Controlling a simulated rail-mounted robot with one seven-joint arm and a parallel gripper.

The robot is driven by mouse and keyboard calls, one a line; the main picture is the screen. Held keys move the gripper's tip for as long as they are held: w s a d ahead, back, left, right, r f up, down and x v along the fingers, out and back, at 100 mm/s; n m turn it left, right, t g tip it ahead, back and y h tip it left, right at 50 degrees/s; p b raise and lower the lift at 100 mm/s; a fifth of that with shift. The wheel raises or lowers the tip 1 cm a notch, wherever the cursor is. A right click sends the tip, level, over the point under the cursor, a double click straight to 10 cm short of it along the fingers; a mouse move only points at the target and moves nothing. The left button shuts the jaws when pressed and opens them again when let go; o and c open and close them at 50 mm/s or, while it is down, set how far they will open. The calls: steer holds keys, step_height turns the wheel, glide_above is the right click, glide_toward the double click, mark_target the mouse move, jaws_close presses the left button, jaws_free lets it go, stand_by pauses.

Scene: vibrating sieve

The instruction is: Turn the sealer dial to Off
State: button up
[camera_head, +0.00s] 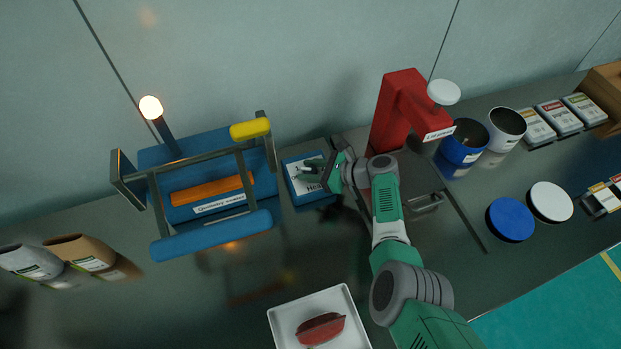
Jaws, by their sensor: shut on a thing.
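The blue sealer (206,143) stands at the back left with a grey frame, an orange bar (210,190) and a white label. A small blue control box (303,196) with a white, partly covered panel sits at its right; I can read something like "Heat" on it. My gripper (310,173) is at this panel, coming in from the right. It is shut on the dial, which is mostly hidden by the fingers. I cannot tell which setting the dial points to.
A red press-like device (403,112) stands just right of my gripper. A blue roller (211,236) lies across the sealer's front. A white tray (279,328) with a dark red item is in front. Cans (505,128), lids (510,219) and small boxes are at the right.

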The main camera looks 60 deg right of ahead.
mark_target(311, 172)
steer(key=n+y+b, duration=0.1)
steer(key=b, duration=0.1)
steer(key=n+y+b, duration=0.1)
steer(key=b, duration=0.1)
steer(key=shift+f+g+y+b, duration=0.3)
steer(key=shift+f+y+b, duration=0.05)
steer(key=shift+f+y, duration=0.05)
steer(key=shift+r+n+y+b, duration=0.15)
steer(key=shift+n+y+b, duration=0.15)
steer(key=shift+n+b, duration=0.25)
steer(key=shift+r+b, duration=0.15)
steer(key=shift+b, duration=0.2)
steer(key=o, duration=1)
steer(key=shift+y, duration=0.3)
steer(key=shift+r, duration=0.1)
steer(key=r+p, duration=0.4)
steer(key=shift+s+a+r, duration=0.2)
steer(key=shift+a+r, duration=0.05)
steer(key=shift+a, duration=0.05)
steer(key=s+a+p, duration=0.2)
steer(key=s+a, duration=0.1)
steer(key=s+a+p, duration=0.3)
steer(key=a, duration=0.1)
steer(key=s+a+p, duration=0.2)
steer(key=s+a, duration=0.2)
steer(key=shift+s+a+r, duration=0.1)
steer(key=shift+a+r, duration=0.1)
